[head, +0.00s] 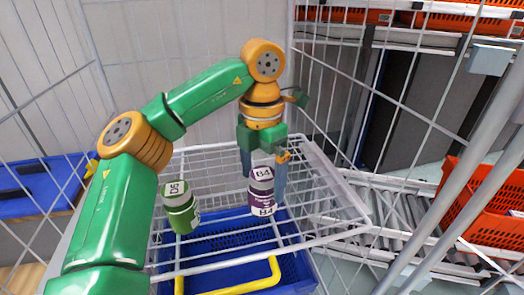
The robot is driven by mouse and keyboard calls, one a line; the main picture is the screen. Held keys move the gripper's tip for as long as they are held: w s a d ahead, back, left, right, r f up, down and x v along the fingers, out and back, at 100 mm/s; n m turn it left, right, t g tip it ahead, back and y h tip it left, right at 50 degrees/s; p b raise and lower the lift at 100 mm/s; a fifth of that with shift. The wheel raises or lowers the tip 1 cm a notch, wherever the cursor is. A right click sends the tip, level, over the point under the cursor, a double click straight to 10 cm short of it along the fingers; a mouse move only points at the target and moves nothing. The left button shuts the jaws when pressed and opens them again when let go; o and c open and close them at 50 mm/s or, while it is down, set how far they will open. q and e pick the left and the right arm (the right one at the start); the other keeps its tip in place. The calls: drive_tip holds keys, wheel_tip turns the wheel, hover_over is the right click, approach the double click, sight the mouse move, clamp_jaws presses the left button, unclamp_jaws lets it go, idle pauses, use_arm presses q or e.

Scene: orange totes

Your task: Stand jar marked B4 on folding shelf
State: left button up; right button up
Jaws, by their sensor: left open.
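The jar marked B4 (262,198) is purple with a white lid and a white label. It looks upright on the white wire folding shelf (215,160) inside the cage cart. My left gripper (263,172) points down at the jar from above and behind. Its blue-grey fingers are open, one on each side of the jar's upper part. I cannot tell whether either finger touches the jar. The jar hides part of the fingers. My right gripper is out of view.
A green jar (181,212) with a white lid stands to the left of the B4 jar. A blue crate (302,272) with a yellow handle (240,288) lies below the shelf. Orange totes (470,215) and a roller conveyor (345,240) are at the right, beyond the cart's mesh.

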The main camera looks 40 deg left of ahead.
use_arm(q)
wheel_tip(320, 180, up, 9)
drive_tip(key=p, duration=0.4)
drive_tip(key=shift+s+r, duration=0.1)
